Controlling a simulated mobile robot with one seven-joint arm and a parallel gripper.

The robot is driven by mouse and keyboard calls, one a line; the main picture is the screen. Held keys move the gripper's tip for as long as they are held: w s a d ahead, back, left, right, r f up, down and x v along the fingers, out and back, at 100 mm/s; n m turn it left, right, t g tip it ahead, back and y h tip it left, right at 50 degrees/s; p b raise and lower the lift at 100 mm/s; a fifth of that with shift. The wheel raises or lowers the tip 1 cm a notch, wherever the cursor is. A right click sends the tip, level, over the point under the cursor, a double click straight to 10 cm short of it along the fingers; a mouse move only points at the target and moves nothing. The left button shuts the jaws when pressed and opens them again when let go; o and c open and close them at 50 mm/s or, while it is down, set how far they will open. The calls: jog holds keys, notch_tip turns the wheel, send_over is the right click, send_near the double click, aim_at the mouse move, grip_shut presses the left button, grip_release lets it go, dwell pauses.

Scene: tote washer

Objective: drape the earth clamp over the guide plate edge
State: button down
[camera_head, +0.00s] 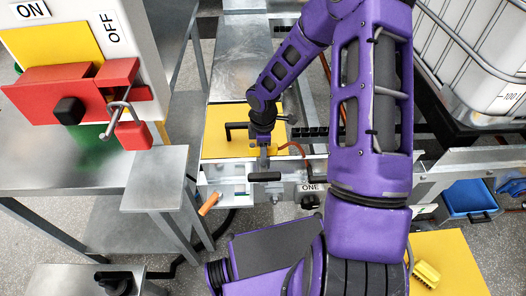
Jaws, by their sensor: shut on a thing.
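My gripper (263,158) points down in the middle of the view, over the front edge of a yellow panel (222,148). It is shut on a small yellow piece, which looks like the earth clamp (272,149). A thin orange-red lead (296,147) curves from it to the right. My gripper hides much of the clamp, and I cannot tell whether it touches the edge below. A pale metal edge (225,162) runs along the panel's front and may be the guide plate. A black bar handle (264,176) shows just below my gripper.
A black handle (236,131) stands on the yellow panel, left of my gripper. A switch box with a red padlock (134,133) is at the left, above a steel bench (155,185). A caged white tank (480,60) stands at upper right. A blue bin (470,200) is below it.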

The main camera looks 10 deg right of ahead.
jog(key=shift+f, duration=0.3)
jog(key=shift+c, duration=1.6)
grip_release()
notch_tip(320, 180, up, 7)
jog(key=p, duration=0.6)
jog(key=shift+d, duration=0.1)
